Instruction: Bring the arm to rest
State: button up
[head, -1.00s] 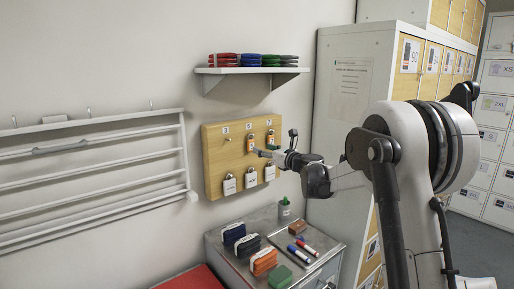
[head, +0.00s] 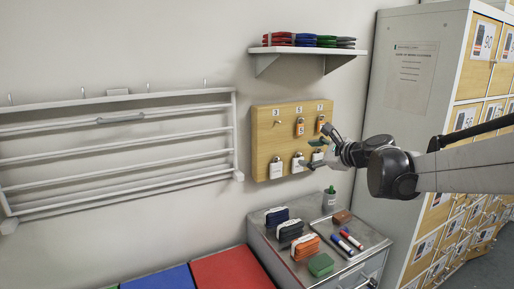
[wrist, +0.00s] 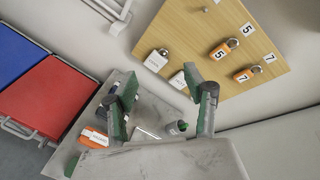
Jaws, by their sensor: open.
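My gripper (head: 314,153) is open in front of the right part of the wooden board (head: 264,150) in the head view. In the wrist view my gripper (wrist: 163,103) shows two green-padded fingers spread wide with nothing held between them. The board carries an orange padlock (head: 300,128) under label 5 and another orange padlock (head: 320,124) under label 7. Several white padlocks hang in the lower row, such as the left one (head: 276,169); the right ones are partly covered by my fingers. The peg under label 3 is bare.
A grey cabinet (head: 345,272) below the board bears folded bundles, markers and a small bottle (head: 330,198). A shelf (head: 290,50) with folded stacks is above. A white wall rack (head: 120,145) is left, lockers (head: 470,120) right. A red mat (wrist: 45,95) lies low.

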jog(key=s+d+f+n+g+h+b, duration=0.1)
jog(key=s+f+n, duration=0.5)
jog(key=s, duration=0.7)
jog(key=s+d+f+n+g+h+b, duration=0.1)
jog(key=s+f+n+g+h+b, duration=0.1)
jog(key=s+f+n, duration=0.5)
jog(key=s+d+f+n+g+h+b, duration=0.1)
jog(key=s+f+n, duration=0.6)
jog(key=s, duration=1.2)
jog(key=g+h+b, duration=0.1)
jog(key=h+b, duration=0.1)
jog(key=h, duration=0.1)
jog(key=shift+n+h, duration=0.3)
jog(key=shift+s, duration=0.1)
dwell(0.6)
